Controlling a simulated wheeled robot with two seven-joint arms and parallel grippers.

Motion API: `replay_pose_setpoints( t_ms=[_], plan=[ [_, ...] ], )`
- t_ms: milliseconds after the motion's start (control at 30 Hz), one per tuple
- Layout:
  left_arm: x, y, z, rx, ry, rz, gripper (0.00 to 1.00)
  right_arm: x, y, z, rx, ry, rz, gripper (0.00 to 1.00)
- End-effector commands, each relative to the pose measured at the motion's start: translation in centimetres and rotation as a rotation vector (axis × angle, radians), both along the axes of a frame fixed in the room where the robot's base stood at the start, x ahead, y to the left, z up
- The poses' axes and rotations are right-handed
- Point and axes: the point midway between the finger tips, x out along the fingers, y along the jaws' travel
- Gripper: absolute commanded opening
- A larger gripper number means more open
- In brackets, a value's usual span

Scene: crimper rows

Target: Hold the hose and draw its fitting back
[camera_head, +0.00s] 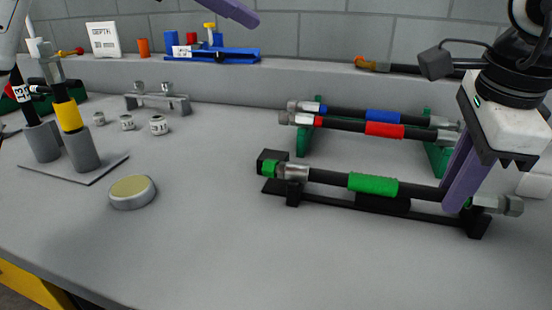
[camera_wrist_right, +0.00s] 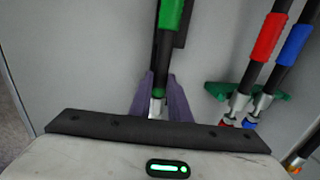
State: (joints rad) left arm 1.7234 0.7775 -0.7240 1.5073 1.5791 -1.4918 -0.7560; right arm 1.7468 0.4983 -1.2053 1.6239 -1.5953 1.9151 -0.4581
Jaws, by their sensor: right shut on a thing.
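The hose with a green sleeve (camera_head: 373,184) lies across a low black stand (camera_head: 350,207) at the middle right. It has a metal fitting at its left end (camera_head: 292,172) and another at its right end (camera_head: 500,204). My right gripper (camera_head: 456,205) reaches down and is shut on the hose near its right end, just left of that fitting. In the right wrist view its purple fingers flank the hose by a green ring (camera_wrist_right: 158,92), with metal fitting (camera_wrist_right: 157,106) showing below. Only a purple finger of my left gripper (camera_head: 238,12) shows at the top edge; its opening is hidden.
Hoses with blue (camera_head: 383,116) and red (camera_head: 385,130) sleeves rest on green supports (camera_head: 305,138) behind. A round tin (camera_head: 132,192), small marked weights (camera_head: 158,125) and a stand with grey cylinders (camera_head: 82,150) are at left. The front of the bench is clear.

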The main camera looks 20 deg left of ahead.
Motion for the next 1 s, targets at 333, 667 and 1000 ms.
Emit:
replay_pose_setpoints(
  t_ms=[333, 667, 1000],
  plan=[
    [-7.8, -7.7, -8.7, 0.508, 0.391, 0.003, 0.42, 0.0, 0.0, 0.0, -0.001, -0.001, -0.002, 0.00],
    [-9.9, -7.3, -11.1, 0.690, 0.482, 0.080, 0.42, 0.0, 0.0, 0.0, -0.001, -0.001, -0.002, 0.00],
    [-8.6, -7.3, -15.6, 0.686, 0.483, 0.077, 0.42, 0.0, 0.0, 0.0, -0.001, -0.001, -0.002, 0.00]
  ],
)
